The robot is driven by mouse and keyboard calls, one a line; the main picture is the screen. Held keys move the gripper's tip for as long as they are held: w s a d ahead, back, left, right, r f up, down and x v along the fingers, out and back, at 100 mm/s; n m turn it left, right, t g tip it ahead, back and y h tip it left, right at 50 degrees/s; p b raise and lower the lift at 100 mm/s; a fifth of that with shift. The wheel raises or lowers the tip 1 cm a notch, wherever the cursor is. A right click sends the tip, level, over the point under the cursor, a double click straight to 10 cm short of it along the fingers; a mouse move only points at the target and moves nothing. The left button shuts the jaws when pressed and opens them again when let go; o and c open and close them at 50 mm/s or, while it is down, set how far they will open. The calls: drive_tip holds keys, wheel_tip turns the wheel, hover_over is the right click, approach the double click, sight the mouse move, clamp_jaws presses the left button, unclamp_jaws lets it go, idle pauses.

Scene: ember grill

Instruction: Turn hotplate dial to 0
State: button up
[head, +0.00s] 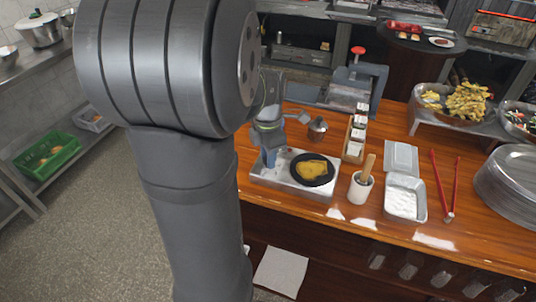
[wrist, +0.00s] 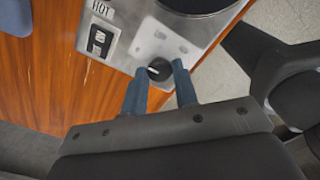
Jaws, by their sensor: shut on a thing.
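The hotplate (head: 262,177) is a silver box on the wooden counter, with a round black plate (head: 312,168) holding a yellow-brown flat food (head: 312,170). In the wrist view the hotplate's metal top (wrist: 150,42) shows a "HOT" label and a black switch (wrist: 100,40). The black dial (wrist: 159,70) with a white pointer mark sits near the hotplate's edge. My gripper (wrist: 160,72) has its blue fingers on either side of the dial, shut on it. In the head view my gripper (head: 269,157) reaches down at the hotplate's left end. The dial's scale numbers are not readable.
A white mortar with a wooden pestle (head: 361,187) stands right of the hotplate. Behind are a small metal pot (head: 317,129) and a wooden box with white labels (head: 354,140). Metal trays (head: 405,198) and red tongs (head: 444,185) lie further right.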

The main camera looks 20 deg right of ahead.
drive_tip(key=o, duration=1)
drive_tip(key=shift+r, duration=0.1)
wheel_tip(320, 180, up, 17)
drive_tip(key=shift+r, duration=0.2)
wheel_tip(320, 180, down, 18)
drive_tip(key=shift+r, duration=0.2)
idle(0.5)
